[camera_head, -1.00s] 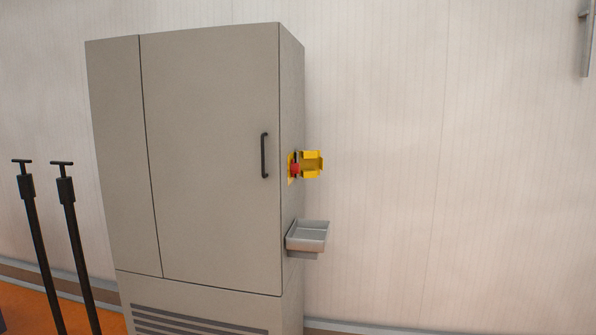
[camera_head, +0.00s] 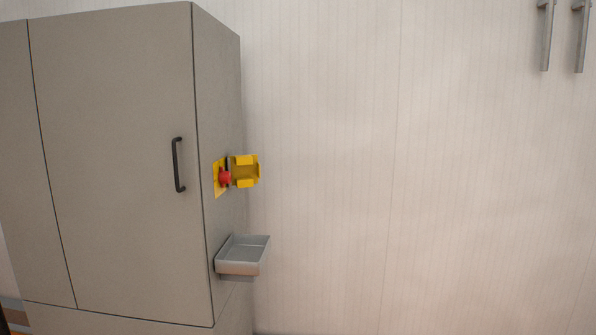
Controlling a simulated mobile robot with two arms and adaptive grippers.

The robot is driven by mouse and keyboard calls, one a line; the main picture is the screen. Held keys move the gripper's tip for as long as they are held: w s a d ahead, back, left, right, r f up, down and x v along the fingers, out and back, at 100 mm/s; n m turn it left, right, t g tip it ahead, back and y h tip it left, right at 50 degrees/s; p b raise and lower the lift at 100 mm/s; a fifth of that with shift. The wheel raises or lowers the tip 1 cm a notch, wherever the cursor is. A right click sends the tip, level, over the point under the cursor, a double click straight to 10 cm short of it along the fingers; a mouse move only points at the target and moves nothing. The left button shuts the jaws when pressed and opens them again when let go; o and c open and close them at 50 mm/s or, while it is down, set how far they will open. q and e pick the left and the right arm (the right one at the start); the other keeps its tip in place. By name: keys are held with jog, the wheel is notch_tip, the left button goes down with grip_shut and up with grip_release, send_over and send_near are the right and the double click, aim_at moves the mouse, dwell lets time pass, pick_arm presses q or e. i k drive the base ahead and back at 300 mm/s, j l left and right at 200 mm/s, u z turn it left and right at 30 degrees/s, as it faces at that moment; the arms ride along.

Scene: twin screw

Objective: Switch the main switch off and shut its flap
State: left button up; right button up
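The main switch is a red knob (camera_head: 225,178) on a yellow plate (camera_head: 218,180) on the right side wall of the grey cabinet. Its yellow flap (camera_head: 246,171) stands open, swung out to the right of the knob. The exact turn of the knob is too small to tell. Neither of my grippers is in view.
The tall grey cabinet (camera_head: 115,160) with a black door handle (camera_head: 177,165) fills the left. A small grey metal tray (camera_head: 242,262) juts out below the switch. Metal handles (camera_head: 547,35) show at top right. The pale wall right of the cabinet is clear.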

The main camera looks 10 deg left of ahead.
aim_at(225, 177)
jog(key=i+l+z, duration=0.25)
jog(key=i, duration=0.6)
jog(key=i+l+z, duration=0.2)
jog(key=i, duration=0.7)
jog(key=i+u, duration=0.4)
jog(key=i+l+u, duration=0.15)
jog(key=u, duration=0.25)
jog(key=i+l+u, duration=0.2)
jog(key=u, duration=0.2)
jog(key=i+l+u, duration=0.25)
jog(key=u, duration=0.15)
